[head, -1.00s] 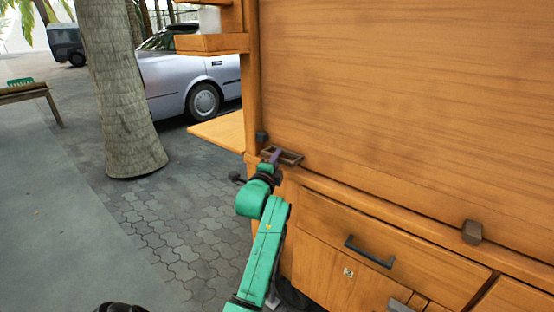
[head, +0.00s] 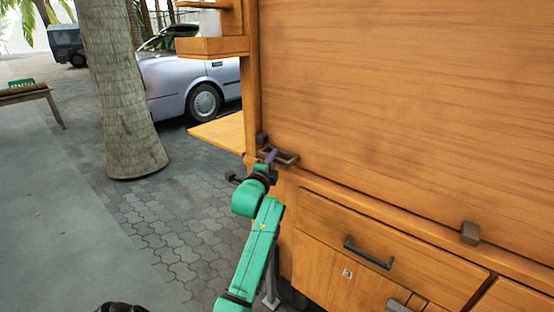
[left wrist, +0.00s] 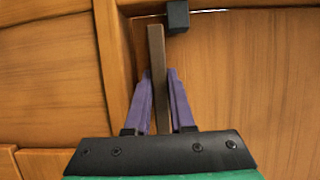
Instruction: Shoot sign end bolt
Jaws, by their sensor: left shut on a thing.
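A brown bolt (head: 290,158) with a frame-like handle sits at the lower left end of the large wooden sign panel (head: 400,100), by the cart's corner post. My left gripper (head: 270,157) reaches it from below left. In the left wrist view, the purple fingers (left wrist: 160,100) are shut on either side of the brown bar (left wrist: 157,60) of the bolt. A small dark block (left wrist: 177,17) is just beyond the bar's far end; it also shows in the head view (head: 262,139). My right gripper is not in view.
A side shelf (head: 220,132) juts out left. A palm trunk (head: 125,90) and parked car (head: 190,75) stand beyond open paving.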

